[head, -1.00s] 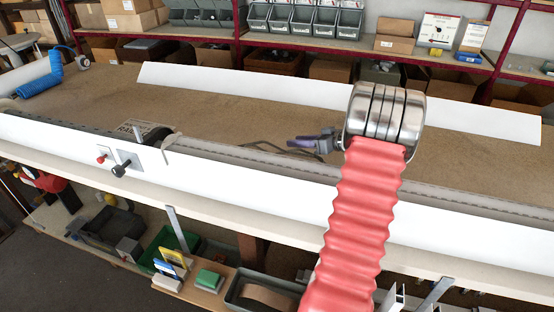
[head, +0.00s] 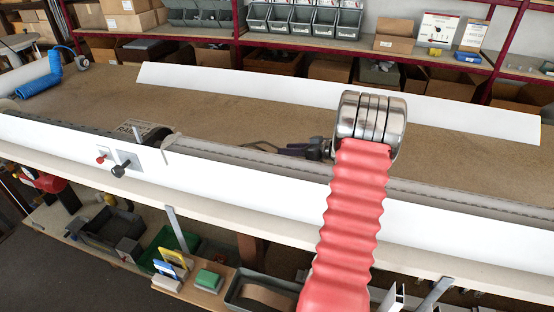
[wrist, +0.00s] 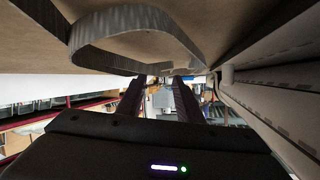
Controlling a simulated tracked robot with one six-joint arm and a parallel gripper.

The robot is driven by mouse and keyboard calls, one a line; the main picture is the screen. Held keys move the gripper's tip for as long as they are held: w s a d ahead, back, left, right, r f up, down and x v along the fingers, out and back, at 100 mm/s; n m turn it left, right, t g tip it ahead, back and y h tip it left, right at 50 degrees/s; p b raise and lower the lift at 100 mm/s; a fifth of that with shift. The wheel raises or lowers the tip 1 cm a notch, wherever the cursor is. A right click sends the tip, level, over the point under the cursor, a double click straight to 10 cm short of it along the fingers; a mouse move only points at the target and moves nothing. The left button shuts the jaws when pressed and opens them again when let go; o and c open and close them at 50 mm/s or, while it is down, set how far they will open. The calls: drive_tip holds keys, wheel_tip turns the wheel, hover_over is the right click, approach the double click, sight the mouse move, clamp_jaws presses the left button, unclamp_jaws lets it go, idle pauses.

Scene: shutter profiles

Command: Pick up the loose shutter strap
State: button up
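The loose strap is a grey band in a loop, lying on the brown bench top. In the wrist view the strap (wrist: 85,28) fills the upper left, and its far part runs close to my fingertips. In the head view the strap (head: 258,145) is a thin dark curve left of my gripper (head: 297,150), partly behind the long white profile. In the wrist view my gripper (wrist: 159,82) has two dark fingers apart. I see nothing held between them. Whether the strap's far end touches a finger cannot be told.
The long white front profile (head: 250,196) runs along the bench edge, close to my gripper. A flat white strip (head: 250,82) lies at the back. The brown bench top (head: 190,108) between them is largely clear. A blue coiled hose (head: 42,84) lies far left.

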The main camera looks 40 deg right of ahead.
drive_tip(key=shift+x, duration=1.85)
drive_tip(key=shift+c, duration=0.6)
clamp_jaws()
